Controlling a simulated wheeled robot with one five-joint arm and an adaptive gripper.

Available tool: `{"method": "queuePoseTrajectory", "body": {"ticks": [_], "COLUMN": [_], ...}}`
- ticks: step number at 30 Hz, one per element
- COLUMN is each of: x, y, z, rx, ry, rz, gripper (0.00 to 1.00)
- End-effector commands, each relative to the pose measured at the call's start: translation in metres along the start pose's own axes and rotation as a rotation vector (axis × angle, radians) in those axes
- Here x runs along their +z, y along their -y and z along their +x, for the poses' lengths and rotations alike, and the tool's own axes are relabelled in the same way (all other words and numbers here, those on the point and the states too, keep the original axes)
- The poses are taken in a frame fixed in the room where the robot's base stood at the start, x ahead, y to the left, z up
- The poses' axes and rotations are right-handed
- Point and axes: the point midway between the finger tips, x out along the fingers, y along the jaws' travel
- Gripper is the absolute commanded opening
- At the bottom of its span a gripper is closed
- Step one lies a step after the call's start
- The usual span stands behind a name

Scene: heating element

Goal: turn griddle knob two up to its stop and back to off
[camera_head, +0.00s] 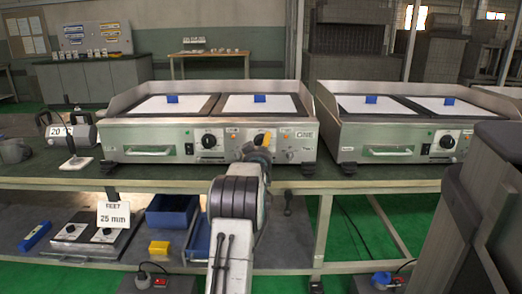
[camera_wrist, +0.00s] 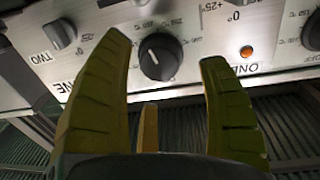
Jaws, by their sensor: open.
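The left griddle (camera_head: 135,131) stands on the bench with its steel front panel facing me. In the wrist view a round black knob (camera_wrist: 160,58) with a short white mark shows between the two yellow fingers of my gripper (camera_wrist: 163,48). The fingers are apart, one on each side of the knob in the picture, and I see no contact. A "TWO" label (camera_wrist: 40,57) is at the left and a "ONE" label (camera_wrist: 250,69) at the right. In the head view my gripper (camera_head: 258,145) hides the right knob; the left knob (camera_head: 209,139) is clear.
Another black knob (camera_wrist: 312,32) is at the wrist view's right edge, with an orange lamp (camera_wrist: 246,51) between the knobs. A grey switch-like part (camera_wrist: 62,34) is at the left. A second griddle (camera_head: 345,141) stands to the right. A blue bin (camera_head: 172,211) sits on the lower shelf.

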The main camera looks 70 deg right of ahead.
Motion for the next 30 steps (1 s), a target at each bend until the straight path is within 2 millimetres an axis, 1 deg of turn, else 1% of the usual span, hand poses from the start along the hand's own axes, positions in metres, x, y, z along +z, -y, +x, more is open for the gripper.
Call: {"method": "queuePoseTrajectory", "body": {"ticks": [2, 6, 12, 20, 30], "x": [0.004, 0.0, 0.0, 0.0, 0.0], "y": [0.0, 0.0, 0.0, 0.0, 0.0], "z": [0.006, 0.017, 0.028, 0.034, 0.034], "rx": [0.0, 0.0, 0.0, 0.0, 0.0], "ry": [-0.002, -0.001, 0.001, 0.001, 0.001], "rz": [0.0, 0.001, 0.001, 0.001, 0.001], "gripper": [0.69, 0.69, 0.69, 0.69, 0.69]}}
